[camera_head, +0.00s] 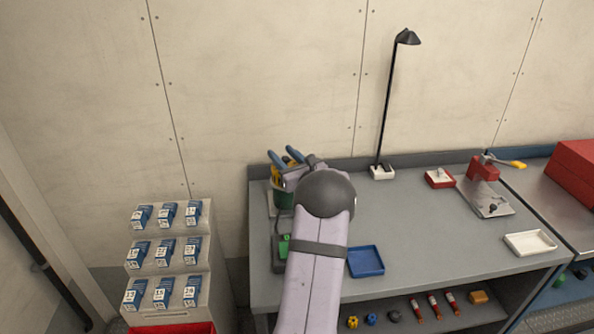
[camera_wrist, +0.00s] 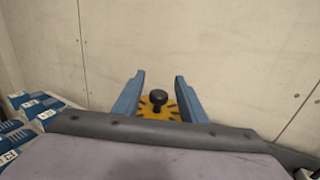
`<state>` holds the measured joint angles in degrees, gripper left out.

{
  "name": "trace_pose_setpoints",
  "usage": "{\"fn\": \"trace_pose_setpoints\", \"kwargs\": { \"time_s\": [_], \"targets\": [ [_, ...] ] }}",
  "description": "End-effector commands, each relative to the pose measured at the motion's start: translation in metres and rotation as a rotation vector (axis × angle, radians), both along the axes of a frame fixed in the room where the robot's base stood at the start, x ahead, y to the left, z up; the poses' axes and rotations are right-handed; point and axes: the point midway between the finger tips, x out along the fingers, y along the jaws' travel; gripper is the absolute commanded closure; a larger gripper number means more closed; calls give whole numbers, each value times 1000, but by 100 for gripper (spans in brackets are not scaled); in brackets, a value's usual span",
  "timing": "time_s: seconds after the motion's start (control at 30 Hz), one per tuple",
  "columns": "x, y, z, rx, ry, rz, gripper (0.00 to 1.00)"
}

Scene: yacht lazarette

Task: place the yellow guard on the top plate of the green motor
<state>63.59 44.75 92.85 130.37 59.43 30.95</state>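The yellow guard (camera_wrist: 152,112) is a slotted disc with a black knob in its middle. In the wrist view it sits between the two blue fingers of my gripper (camera_wrist: 158,90), its sides appearing to touch both. In the head view my gripper (camera_head: 286,156) is above the back left of the bench, with a bit of yellow between its fingers. A dark green body (camera_head: 284,197), seemingly the green motor, stands just below it. My arm hides much of it, and its top plate cannot be made out.
A blue tray (camera_head: 365,262) lies on the grey bench right of my arm. A black lamp (camera_head: 388,100), a red-and-white box (camera_head: 439,178), a red press (camera_head: 484,170) and a white tray (camera_head: 530,243) stand farther right. A rack of blue boxes (camera_head: 165,250) is at left. The bench middle is clear.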

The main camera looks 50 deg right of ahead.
Motion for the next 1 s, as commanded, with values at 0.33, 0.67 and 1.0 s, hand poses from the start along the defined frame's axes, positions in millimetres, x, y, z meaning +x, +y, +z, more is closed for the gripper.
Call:
{"fn": "trace_pose_setpoints", "kwargs": {
  "time_s": [0.33,0.67,1.0],
  "targets": [
    [-57,23,-2,-2,0,-3,62],
    [-87,36,-1,-1,0,1,62],
    [-86,42,-1,-5,7,14,62]
  ]
}}
